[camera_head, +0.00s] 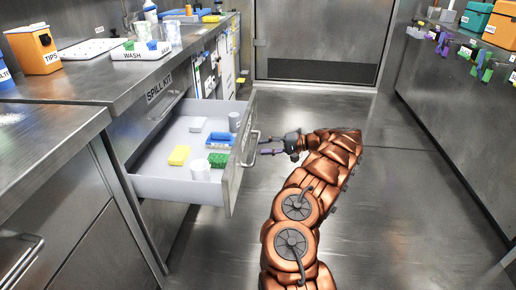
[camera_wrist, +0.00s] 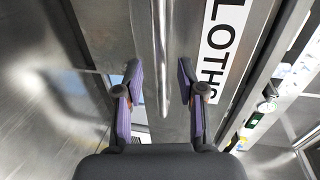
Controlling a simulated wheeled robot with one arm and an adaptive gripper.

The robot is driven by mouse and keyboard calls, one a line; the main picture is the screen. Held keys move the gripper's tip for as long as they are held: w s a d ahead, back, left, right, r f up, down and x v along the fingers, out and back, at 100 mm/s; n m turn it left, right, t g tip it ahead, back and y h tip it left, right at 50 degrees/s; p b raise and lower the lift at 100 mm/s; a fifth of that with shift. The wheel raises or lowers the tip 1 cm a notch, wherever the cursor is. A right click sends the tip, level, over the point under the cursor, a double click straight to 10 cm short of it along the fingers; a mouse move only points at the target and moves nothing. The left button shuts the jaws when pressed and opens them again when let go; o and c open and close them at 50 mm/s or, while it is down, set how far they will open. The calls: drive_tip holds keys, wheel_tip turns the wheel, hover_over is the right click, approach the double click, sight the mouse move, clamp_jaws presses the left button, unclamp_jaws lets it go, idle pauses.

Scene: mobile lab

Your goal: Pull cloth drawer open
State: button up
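The cloth drawer (camera_head: 172,190) is pulled out from the left counter. Its front bears a label reading "LOTHS" (camera_wrist: 221,45) in the wrist view, with the first letter cut off. Its bar handle (camera_head: 251,150) is on the outer face. My gripper (camera_head: 266,147) is at this handle, reaching in from the right. In the wrist view, the handle (camera_wrist: 161,60) runs between the two purple-padded fingers of my gripper (camera_wrist: 160,95). The fingers are apart, with a visible gap on each side of the bar.
The drawer holds a yellow block (camera_head: 179,155), a green sponge-like piece (camera_head: 217,160), a blue item (camera_head: 220,139) and white pieces. The counter (camera_head: 75,100) bears an orange tips box (camera_head: 33,48) and a wash tray (camera_head: 140,52). The floor (camera_head: 405,200) right of my arm is clear.

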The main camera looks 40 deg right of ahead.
drive_tip(key=v, duration=0.8)
drive_tip(key=shift+d+f, duration=0.1)
drive_tip(key=shift+s, duration=0.1)
idle(0.3)
